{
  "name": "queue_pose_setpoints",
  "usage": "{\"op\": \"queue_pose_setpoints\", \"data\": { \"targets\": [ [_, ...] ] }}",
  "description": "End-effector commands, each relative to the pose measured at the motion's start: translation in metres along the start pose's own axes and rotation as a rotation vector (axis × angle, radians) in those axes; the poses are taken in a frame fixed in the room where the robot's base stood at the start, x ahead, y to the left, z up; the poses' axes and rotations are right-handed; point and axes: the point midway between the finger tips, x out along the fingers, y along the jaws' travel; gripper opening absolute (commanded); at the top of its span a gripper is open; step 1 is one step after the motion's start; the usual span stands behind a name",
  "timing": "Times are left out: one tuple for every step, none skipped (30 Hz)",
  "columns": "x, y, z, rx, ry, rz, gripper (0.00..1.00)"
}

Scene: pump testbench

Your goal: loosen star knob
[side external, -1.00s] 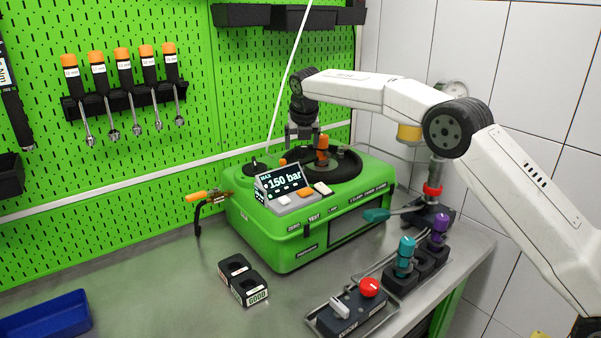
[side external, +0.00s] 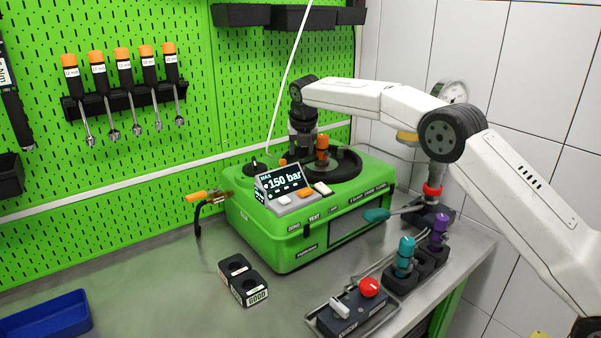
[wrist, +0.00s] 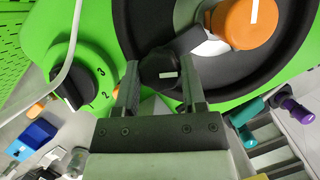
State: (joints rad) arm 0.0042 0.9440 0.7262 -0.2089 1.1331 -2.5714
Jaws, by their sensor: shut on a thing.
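The black star knob (wrist: 158,66) with a white mark on top sits at the edge of the dark round bowl on the green test bench. My gripper (wrist: 160,86) has a finger on either side of the knob and is shut on it in the wrist view. In the side view my gripper (side external: 302,152) points down onto the back of the green pump tester (side external: 285,245), left of the orange-topped part (side external: 322,142). The knob is hidden there behind my gripper and the display.
The display (side external: 283,182) reads 150 bar at the front of the tester. A black dial (wrist: 68,85) with numbers stands left of the knob. A white hose (side external: 284,90) rises behind. Teal and purple-handled tools (side external: 405,250) stand at the right. A blue tray (side external: 45,316) lies at the front left.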

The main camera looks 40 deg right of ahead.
Motion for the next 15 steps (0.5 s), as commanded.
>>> {"op": "queue_pose_setpoints", "data": {
  "targets": [
    [-0.0004, -0.0003, 0.0000, -0.008, 0.001, 0.003, 0.00],
    [-0.0004, -0.0003, 0.0001, -0.015, 0.001, 0.006, 0.00],
    [-0.0003, -0.0004, 0.0000, -0.027, 0.001, 0.011, 0.00],
    [-0.0004, -0.0006, 0.0000, -0.038, 0.002, 0.015, 0.00],
    [-0.0004, -0.0008, 0.0000, -0.050, 0.002, 0.020, 0.00],
    [-0.0006, -0.0008, 0.0000, -0.069, 0.002, 0.028, 0.00],
    [-0.0008, -0.0007, 0.0000, -0.083, 0.002, 0.035, 0.00],
    [-0.0010, -0.0007, 0.0002, -0.099, 0.001, 0.042, 0.00],
    [-0.0009, -0.0008, 0.0003, -0.121, 0.001, 0.050, 0.00],
    [-0.0008, -0.0009, 0.0002, -0.137, 0.001, 0.056, 0.00],
    [-0.0006, -0.0009, -0.0001, -0.152, 0.002, 0.063, 0.00],
    [-0.0005, -0.0010, -0.0001, -0.171, 0.003, 0.071, 0.00],
    [-0.0004, -0.0011, 0.0000, -0.185, 0.002, 0.076, 0.00],
    [-0.0004, -0.0011, 0.0001, -0.197, 0.002, 0.081, 0.00],
    [-0.0005, -0.0011, 0.0002, -0.211, 0.002, 0.088, 0.00]
  ]
}}
